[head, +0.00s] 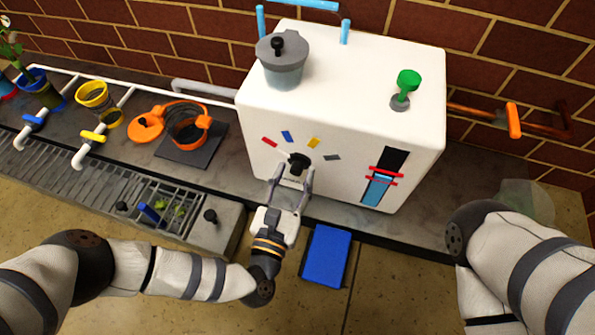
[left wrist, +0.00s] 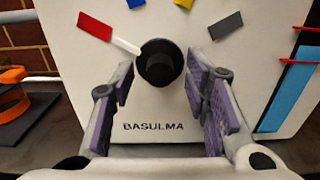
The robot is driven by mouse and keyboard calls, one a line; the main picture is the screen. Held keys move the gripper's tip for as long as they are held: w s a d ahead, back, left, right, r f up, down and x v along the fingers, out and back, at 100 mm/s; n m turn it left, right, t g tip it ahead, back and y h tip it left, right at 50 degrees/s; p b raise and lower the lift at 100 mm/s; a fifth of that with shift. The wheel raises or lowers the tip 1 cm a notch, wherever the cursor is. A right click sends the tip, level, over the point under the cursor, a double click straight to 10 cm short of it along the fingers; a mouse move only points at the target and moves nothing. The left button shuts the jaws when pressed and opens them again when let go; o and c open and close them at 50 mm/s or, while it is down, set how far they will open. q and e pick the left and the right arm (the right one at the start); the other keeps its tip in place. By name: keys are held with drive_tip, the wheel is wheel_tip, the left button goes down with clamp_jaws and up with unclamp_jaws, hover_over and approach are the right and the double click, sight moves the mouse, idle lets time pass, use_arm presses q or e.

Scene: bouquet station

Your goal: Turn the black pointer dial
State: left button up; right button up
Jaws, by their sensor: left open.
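The black pointer dial (head: 299,161) sits on the front of a white box (head: 340,100). In the left wrist view the dial (left wrist: 158,62) shows a white pointer (left wrist: 126,46) aimed up and left toward the red mark (left wrist: 95,27). Blue, yellow and grey (left wrist: 226,26) marks follow around the dial to the right. My left gripper (head: 291,178) is open in front of the dial, with one finger on each side of it. In the wrist view there are gaps beside the dial, so I see no clear contact. My right gripper is out of view; only its arm shows.
A grey-lidded pot (head: 282,62) and a green knob (head: 407,82) are on the box top. A blue level window (head: 382,182) is to the dial's right. A blue block (head: 326,256) lies below. Orange (head: 187,125) and yellow (head: 95,97) containers stand left. An orange-handled pipe (head: 513,120) is right.

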use_arm(q)
drive_tip(key=shift+c, duration=0.2)
clamp_jaws()
